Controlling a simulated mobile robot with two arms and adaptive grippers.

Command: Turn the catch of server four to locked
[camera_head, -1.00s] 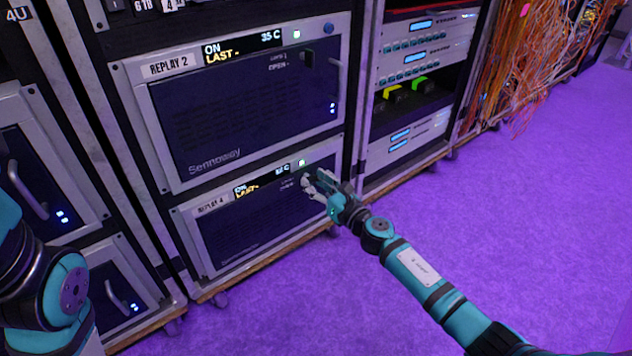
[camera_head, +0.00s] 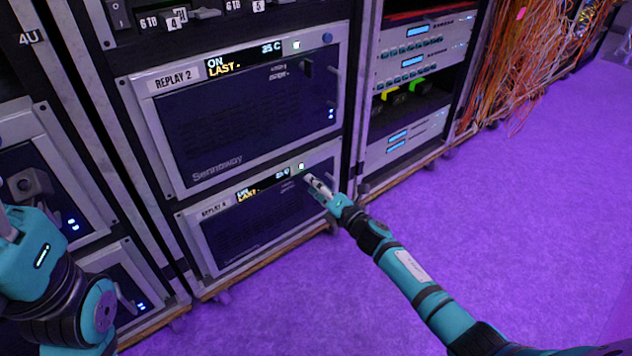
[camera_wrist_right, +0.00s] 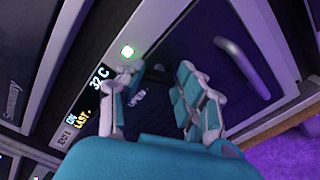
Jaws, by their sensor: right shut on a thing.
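Server four is the lower unit labelled REPLAY 4 (camera_head: 225,232), with a dark blue front and a small lit display. My right gripper (camera_head: 313,184) is at the upper right of its front, just below the small light (camera_head: 301,166). In the right wrist view, the dark catch (camera_wrist_right: 155,73) lies between the fingers of my right gripper (camera_wrist_right: 150,85), which is shut on it. A partly readable OPEN label (camera_wrist_right: 138,97) is beside it. The gripper hides the catch in the head view. My left gripper (camera_head: 12,228) is at the left edge, partly cut off; its fingers are unclear.
REPLAY 2 (camera_head: 240,130) sits directly above, with its own dark catch (camera_head: 306,68) and handle. Server four's curved handle (camera_wrist_right: 243,68) is near the right gripper. Another rack (camera_head: 410,110) and orange cables (camera_head: 520,65) stand to the right. The purple floor (camera_head: 530,230) is clear.

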